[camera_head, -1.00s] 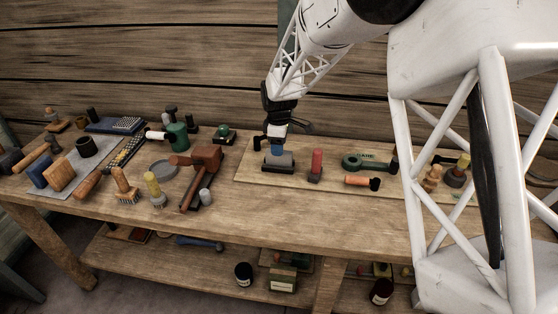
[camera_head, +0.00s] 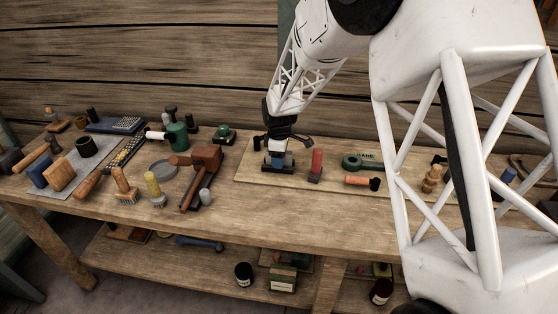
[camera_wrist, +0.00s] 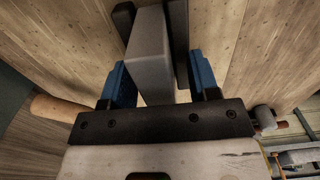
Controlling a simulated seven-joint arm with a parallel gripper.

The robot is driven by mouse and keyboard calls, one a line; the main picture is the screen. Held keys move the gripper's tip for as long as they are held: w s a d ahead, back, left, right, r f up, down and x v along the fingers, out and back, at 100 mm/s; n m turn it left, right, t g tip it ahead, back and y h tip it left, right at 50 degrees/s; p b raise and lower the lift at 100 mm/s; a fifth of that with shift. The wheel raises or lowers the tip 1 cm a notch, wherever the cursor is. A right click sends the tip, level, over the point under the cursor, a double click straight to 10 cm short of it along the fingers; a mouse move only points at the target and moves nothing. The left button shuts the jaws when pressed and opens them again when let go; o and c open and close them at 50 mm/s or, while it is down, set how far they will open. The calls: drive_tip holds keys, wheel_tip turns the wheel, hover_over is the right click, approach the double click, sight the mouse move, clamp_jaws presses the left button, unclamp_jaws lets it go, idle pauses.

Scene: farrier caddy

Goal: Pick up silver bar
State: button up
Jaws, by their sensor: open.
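The silver bar (camera_wrist: 150,62) is a plain grey block. In the wrist view it stands between two black strips (camera_wrist: 177,40) and reaches down between my fingers. My gripper (camera_wrist: 160,84) is open, with one blue fingertip on each side of the bar and a visible gap on the right side. I cannot tell whether the left fingertip touches it. In the head view my gripper (camera_head: 279,158) is low over the bar's place on the board and hides most of the bar.
A thin wooden board (camera_head: 330,183) lies under the bar on the workbench (camera_head: 260,222). Just right stands a red-topped block (camera_head: 316,165), with an orange-handled tool (camera_head: 361,181) farther right. Many tools crowd the bench's left side.

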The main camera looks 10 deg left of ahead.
clamp_jaws()
idle(0.4)
drive_tip(key=shift+r, duration=0.25)
drive_tip(key=shift+r, duration=0.55)
wheel_tip(320, 180, up, 2)
drive_tip(key=shift+r, duration=0.1)
drive_tip(key=s+d, duration=0.3)
drive_tip(key=s, duration=0.4)
drive_tip(key=s+d+r, duration=0.1)
drive_tip(key=s+d, duration=0.2)
drive_tip(key=s, duration=0.4)
drive_tip(key=shift+s+r, duration=0.15)
drive_tip(key=shift+s, duration=0.2)
drive_tip(key=shift+d, duration=0.1)
drive_tip(key=shift+r, duration=1.1)
idle(1.1)
